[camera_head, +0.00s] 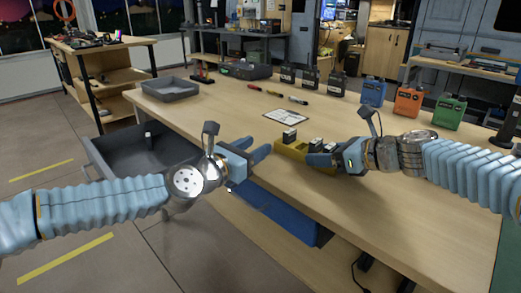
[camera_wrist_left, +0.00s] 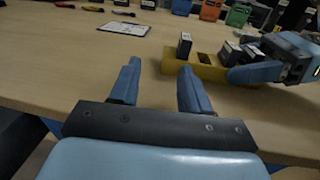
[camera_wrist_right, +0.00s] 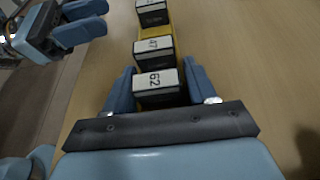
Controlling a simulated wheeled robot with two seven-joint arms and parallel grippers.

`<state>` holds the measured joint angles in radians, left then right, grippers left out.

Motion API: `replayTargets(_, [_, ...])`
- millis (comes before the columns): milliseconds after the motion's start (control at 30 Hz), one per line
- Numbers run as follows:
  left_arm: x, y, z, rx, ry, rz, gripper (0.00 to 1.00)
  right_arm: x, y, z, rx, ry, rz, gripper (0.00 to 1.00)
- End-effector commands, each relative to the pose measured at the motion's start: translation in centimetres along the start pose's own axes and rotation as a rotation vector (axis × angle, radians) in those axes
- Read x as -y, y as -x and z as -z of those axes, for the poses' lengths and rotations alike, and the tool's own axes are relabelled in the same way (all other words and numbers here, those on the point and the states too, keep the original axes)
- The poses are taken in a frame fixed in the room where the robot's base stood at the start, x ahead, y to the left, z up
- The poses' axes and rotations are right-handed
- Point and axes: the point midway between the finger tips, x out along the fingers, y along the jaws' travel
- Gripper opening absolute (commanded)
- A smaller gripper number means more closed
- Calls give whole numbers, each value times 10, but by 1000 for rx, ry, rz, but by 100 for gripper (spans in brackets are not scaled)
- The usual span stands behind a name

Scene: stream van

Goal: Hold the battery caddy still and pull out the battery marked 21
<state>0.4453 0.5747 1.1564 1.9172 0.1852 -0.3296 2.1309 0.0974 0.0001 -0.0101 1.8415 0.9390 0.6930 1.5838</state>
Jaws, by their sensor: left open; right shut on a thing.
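The yellow battery caddy (camera_head: 291,152) stands near the front edge of the workbench. In the right wrist view, batteries marked 47 (camera_wrist_right: 153,48) and 62 (camera_wrist_right: 156,80) sit in its near part. Another battery (camera_wrist_right: 151,14) is at the far end, its label partly cut off. In the left wrist view this end battery (camera_wrist_left: 184,46) stands apart, with an open slot beside it. My right gripper (camera_wrist_right: 160,76) is shut on the caddy's near end, its fingers on either side around battery 62. My left gripper (camera_head: 257,150) is open and empty, left of the caddy.
A white sheet (camera_head: 286,115) and several pens (camera_head: 277,94) lie behind the caddy. Blue (camera_head: 374,92), orange (camera_head: 408,102) and green (camera_head: 449,112) packs stand at the right back. A grey tray (camera_head: 171,89) is at the left. An open grey drawer (camera_head: 112,166) is below my left arm.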

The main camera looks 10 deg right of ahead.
Motion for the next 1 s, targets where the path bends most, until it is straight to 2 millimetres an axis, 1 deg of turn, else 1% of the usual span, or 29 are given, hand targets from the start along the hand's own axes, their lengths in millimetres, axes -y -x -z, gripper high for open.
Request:
replayTargets(33, [10,4,-3,11,22,28,47,0,0,0,0,0,0,25])
replayTargets(100, [21,7,-7,24,41,57,47,0,0,0,0,0,0,25])
replayTargets(167, [26,7,-10,30,50,71,47,0,0,0,0,0,0,25])
replayTargets(267, [31,0,-12,34,55,81,47,0,0,0,0,0,0,25])
replayTargets(367, [33,-14,-13,35,53,82,47,0,0,0,0,0,0,25])
replayTargets(600, [37,-65,-14,34,52,81,47,0,0,0,0,0,0,25])
replayTargets(700, [38,-83,-14,33,52,81,47,0,0,0,0,0,0,25])
replayTargets(833, [38,-100,-15,33,52,79,47,0,0,0,0,0,0,25])
replayTargets(1000, [38,-110,-14,32,51,78,47,0,0,0,0,0,0,25])
